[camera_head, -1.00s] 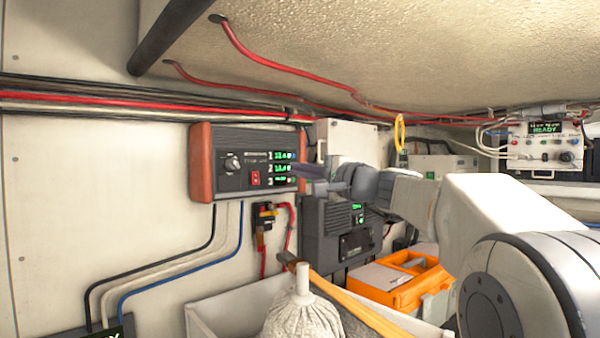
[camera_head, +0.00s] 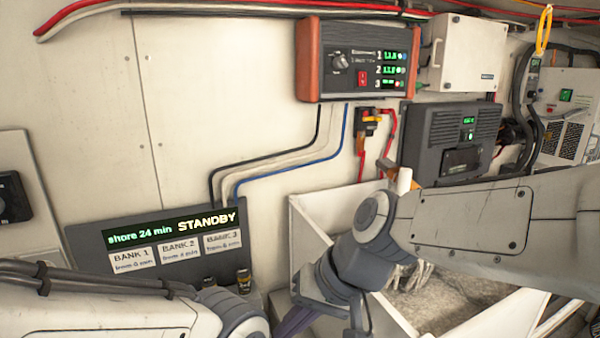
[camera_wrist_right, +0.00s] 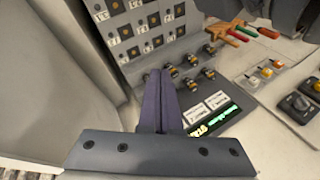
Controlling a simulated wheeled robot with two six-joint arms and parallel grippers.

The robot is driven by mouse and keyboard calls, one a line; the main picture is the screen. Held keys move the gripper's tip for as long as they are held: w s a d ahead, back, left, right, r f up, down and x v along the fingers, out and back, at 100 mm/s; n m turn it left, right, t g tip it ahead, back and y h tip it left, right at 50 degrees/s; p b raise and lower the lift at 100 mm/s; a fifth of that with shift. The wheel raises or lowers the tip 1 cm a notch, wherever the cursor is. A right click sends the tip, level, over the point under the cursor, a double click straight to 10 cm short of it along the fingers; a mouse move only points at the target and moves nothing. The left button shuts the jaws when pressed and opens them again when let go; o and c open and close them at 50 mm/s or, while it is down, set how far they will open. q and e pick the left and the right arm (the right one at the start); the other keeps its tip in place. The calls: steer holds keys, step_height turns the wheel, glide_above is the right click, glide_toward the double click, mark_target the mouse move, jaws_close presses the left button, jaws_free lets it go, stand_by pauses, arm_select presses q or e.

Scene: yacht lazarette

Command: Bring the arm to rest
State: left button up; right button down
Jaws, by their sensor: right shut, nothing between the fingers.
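My right arm reaches in from the right of the head view, bent downward over a white bin. Its right gripper (camera_head: 296,322) is low in the picture, partly cut off by the bottom edge. In the right wrist view the two purple fingers (camera_wrist_right: 162,80) lie together, shut with nothing between them. They point toward a grey panel (camera_wrist_right: 150,58) with several labelled sockets and knobs; I cannot tell whether they touch it. My left arm lies across the lower left of the head view; its fingers are out of frame.
The white bin (camera_head: 510,325) stands under my right forearm. A dark display (camera_head: 165,238) reads STANDBY. A charger box with orange-red sides (camera_head: 325,85) hangs on the wall, beside a white box (camera_head: 467,52) and above a dark grey unit (camera_head: 440,125). Red-handled tools (camera_wrist_right: 242,33) show in the wrist view.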

steer(key=s+d+f+n+g+h, duration=0.1)
steer(key=s+d+f+n+h, duration=0.1)
steer(key=s, duration=0.4)
steer(key=s+d+f+n+h, duration=0.3)
steer(key=s+d+f+n, duration=0.1)
steer(key=f, duration=0.3)
steer(key=shift+s+d+n+g, duration=0.25)
steer(key=shift+s+n+g, duration=0.15)
steer(key=shift+s, duration=0.5)
steer(key=shift+f, duration=0.1)
